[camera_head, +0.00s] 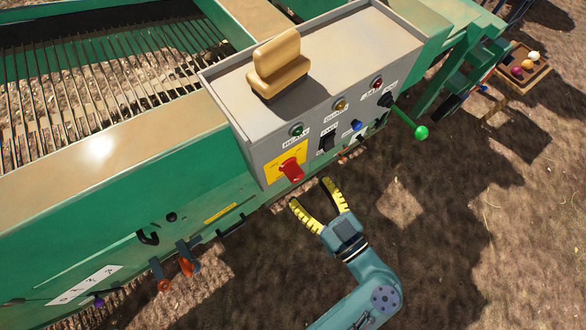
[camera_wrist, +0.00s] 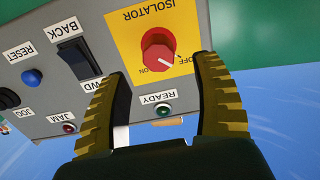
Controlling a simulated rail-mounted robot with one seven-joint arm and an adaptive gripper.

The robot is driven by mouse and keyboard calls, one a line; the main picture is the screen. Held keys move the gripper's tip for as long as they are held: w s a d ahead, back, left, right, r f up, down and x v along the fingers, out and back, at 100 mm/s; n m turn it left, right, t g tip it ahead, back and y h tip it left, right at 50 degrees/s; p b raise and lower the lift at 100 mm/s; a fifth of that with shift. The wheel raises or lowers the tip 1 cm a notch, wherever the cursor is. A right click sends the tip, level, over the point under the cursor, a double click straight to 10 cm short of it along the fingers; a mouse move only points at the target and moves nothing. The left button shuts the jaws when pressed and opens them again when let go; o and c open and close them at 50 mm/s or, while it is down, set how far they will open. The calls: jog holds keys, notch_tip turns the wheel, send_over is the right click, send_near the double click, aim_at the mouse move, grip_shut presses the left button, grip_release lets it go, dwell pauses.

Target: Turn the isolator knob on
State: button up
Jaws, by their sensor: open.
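The red isolator knob (camera_head: 291,171) sits on a yellow plate (camera_head: 284,160) at the lower left of the grey control box's front. In the wrist view the knob (camera_wrist: 158,52) appears upside down, with its white pointer line toward the OFF label (camera_wrist: 185,60). My gripper (camera_head: 308,192) is open and empty, just in front of and a little below the knob in the head view. In the wrist view its yellow ribbed fingers (camera_wrist: 164,72) stand apart, with the knob showing above and between their tips. I cannot see any contact with the knob.
The grey control box (camera_head: 237,107) also carries a black BACK/FWD switch (camera_wrist: 75,58), a blue RESET button (camera_wrist: 32,77), a black JOG knob (camera_wrist: 8,98) and a green READY lamp (camera_wrist: 163,110). A green-tipped lever (camera_head: 421,132) sticks out at right. Open ground lies below right.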

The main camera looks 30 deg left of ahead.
aim_at(299, 178)
jog(key=x, duration=0.6)
jog(key=shift+w+a, duration=0.25)
jog(key=shift+a, duration=0.05)
jog(key=shift+d, duration=0.1)
grip_shut()
